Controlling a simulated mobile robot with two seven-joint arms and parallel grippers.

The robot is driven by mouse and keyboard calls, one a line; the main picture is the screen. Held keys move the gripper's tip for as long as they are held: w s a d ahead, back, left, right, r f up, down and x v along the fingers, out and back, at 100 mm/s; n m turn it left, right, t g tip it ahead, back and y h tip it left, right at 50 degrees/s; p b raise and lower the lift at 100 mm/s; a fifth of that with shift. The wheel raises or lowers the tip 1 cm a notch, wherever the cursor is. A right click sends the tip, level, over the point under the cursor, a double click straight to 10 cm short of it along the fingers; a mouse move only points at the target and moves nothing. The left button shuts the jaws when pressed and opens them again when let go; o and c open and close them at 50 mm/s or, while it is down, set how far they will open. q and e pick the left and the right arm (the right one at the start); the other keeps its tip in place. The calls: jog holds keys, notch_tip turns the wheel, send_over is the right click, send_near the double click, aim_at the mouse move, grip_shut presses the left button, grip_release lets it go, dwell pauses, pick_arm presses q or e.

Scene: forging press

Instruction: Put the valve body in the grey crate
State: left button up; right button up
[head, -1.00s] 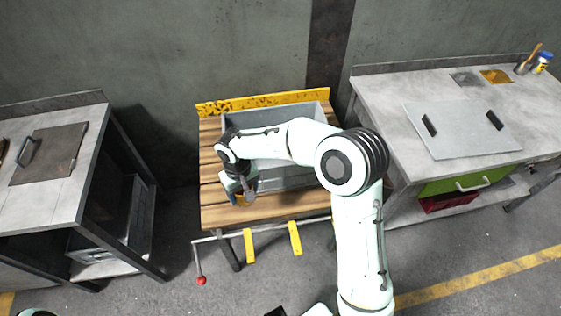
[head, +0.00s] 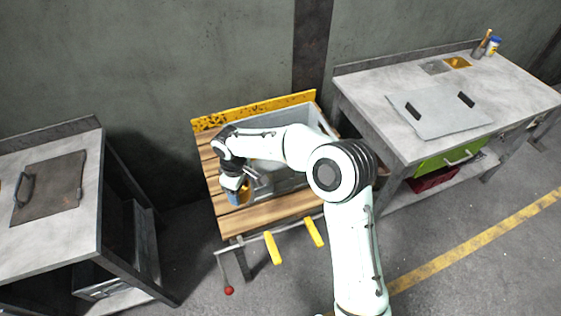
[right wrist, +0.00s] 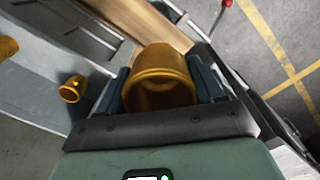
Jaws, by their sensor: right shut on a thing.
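The valve body, which I take to be the brass-coloured hollow piece (right wrist: 160,78), sits between the blue fingers of my right gripper (right wrist: 162,90) in the right wrist view. The gripper is shut on it. In the head view the brass piece (head: 245,192) shows beside the gripper (head: 238,194), over the slatted wooden table near the crate's front left corner. The grey crate (head: 290,117) stands on this table, partly hidden behind my right arm. Its grey surface (right wrist: 35,75) also appears at the left of the right wrist view. My left gripper is out of view.
Smaller brass pieces (right wrist: 72,89) show at the left in the right wrist view; I cannot tell whether they lie in the crate. The wooden table (head: 265,212) has bare slats in front. Grey workbenches stand left (head: 40,240) and right (head: 375,90).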

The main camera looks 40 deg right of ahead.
jog(key=w+d+r+n+p, duration=0.25)
jog(key=w+d+n, duration=0.35)
jog(key=n, duration=0.8)
jog(key=w+d+r+n+p, duration=0.1)
jog(key=w+d+r+n, duration=0.3)
jog(key=d+n, duration=0.7)
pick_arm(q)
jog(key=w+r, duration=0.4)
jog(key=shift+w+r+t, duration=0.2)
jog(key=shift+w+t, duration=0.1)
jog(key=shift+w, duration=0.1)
pick_arm(e)
notch_tip(320, 180, down, 19)
jog(key=a+n, duration=0.2)
jog(key=a, duration=0.1)
jog(key=shift+n, duration=0.4)
jog(key=shift+f, duration=0.1)
jog(key=shift+f, duration=0.55)
jog(key=o, duration=1.4)
jog(key=shift+s+f, duration=0.15)
